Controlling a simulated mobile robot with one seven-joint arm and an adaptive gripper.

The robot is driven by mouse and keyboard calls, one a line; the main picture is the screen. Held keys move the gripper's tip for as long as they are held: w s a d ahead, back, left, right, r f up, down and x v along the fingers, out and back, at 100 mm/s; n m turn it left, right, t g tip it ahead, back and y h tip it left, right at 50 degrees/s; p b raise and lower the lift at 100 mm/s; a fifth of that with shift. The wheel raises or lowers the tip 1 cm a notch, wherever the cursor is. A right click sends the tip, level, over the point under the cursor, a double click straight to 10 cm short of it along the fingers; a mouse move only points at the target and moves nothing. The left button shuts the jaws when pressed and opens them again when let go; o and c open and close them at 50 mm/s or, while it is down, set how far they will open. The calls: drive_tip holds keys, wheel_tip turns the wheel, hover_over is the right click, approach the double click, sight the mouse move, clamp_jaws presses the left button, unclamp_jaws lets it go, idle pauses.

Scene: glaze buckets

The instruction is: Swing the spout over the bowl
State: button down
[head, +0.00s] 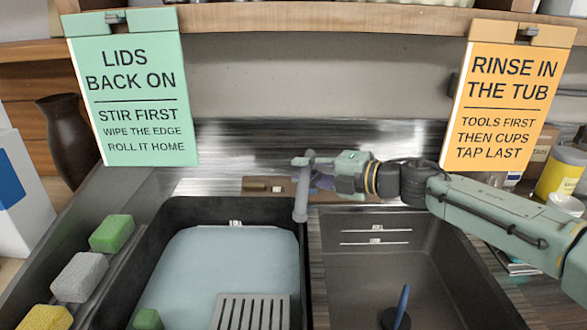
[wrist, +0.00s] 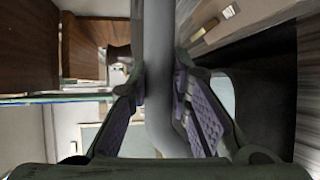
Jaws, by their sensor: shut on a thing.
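The grey spout (head: 301,203) stands at the back of the sink and points toward me, above the divider between the two basins. My gripper (head: 313,178) reaches in from the right and is shut on the spout. In the wrist view the spout (wrist: 158,75) runs as a grey tube between the purple-padded fingers (wrist: 157,112). The left basin (head: 180,210) holds pale blue water. The right basin (head: 375,260) looks empty of water, with a blue-handled tool (head: 402,305) in it. Which basin is the bowl cannot be told.
A grey slotted rack (head: 252,312) lies at the left basin's front. Green, grey and yellow sponges (head: 80,277) line the left ledge. A green sign (head: 130,90) and an orange sign (head: 505,100) hang at the back. A yellow tub (head: 560,178) stands right, beyond my arm.

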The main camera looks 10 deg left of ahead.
drive_tip(key=shift+w+d+n+g+y, duration=0.2)
drive_tip(key=shift+d+n+g+y, duration=0.2)
drive_tip(key=shift+d+n+g, duration=1.05)
drive_tip(key=c, duration=1.4)
unclamp_jaws()
drive_tip(key=shift+c, duration=0.2)
drive_tip(key=shift+d, duration=0.1)
drive_tip(key=v, duration=0.7)
drive_tip(key=shift+d, duration=0.2)
